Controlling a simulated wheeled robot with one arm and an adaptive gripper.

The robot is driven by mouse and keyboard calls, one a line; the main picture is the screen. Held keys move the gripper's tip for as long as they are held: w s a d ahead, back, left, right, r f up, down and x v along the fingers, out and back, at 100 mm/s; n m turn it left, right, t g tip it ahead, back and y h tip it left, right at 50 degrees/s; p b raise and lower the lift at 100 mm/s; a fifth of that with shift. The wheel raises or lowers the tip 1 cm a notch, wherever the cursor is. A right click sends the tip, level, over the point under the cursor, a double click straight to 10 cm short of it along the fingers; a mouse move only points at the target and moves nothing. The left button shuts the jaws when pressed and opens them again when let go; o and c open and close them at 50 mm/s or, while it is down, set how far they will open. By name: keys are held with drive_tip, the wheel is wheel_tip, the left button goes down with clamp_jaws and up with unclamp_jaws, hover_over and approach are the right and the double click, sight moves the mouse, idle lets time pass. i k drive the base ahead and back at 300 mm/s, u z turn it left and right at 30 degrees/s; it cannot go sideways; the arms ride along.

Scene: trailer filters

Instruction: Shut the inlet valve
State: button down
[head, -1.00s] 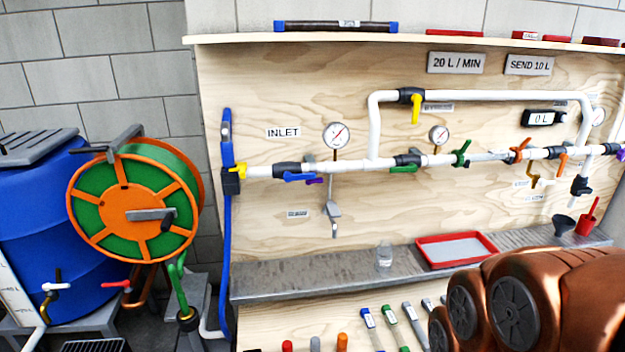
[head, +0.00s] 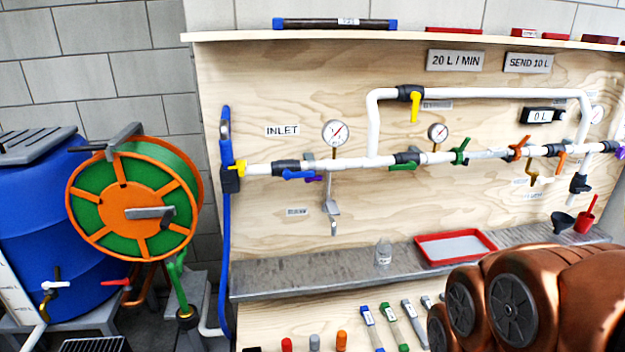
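The INLET label (head: 282,130) is on the wooden panel at upper left, above the white pipe. Below it a valve with a dark body (head: 287,167) sits on the pipe. Its blue lever handle (head: 298,174) lies along the pipe, pointing right. A yellow fitting (head: 238,168) joins the blue hose (head: 226,215) to the pipe's left end. My copper-coloured arm fills the lower right corner. My gripper is out of the picture.
Pressure gauges (head: 335,133) and other coloured valves sit along the pipe. A metal shelf (head: 320,267) juts out below, with a clear jar (head: 384,252) and a red tray (head: 456,246). A hose reel (head: 130,208) and blue barrel (head: 45,230) stand at left.

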sight(287, 174)
drive_tip(key=u, duration=0.05)
drive_tip(key=k, duration=0.4)
drive_tip(key=u, duration=0.6)
drive_tip(key=i, duration=0.85)
drive_tip(key=u, duration=0.3)
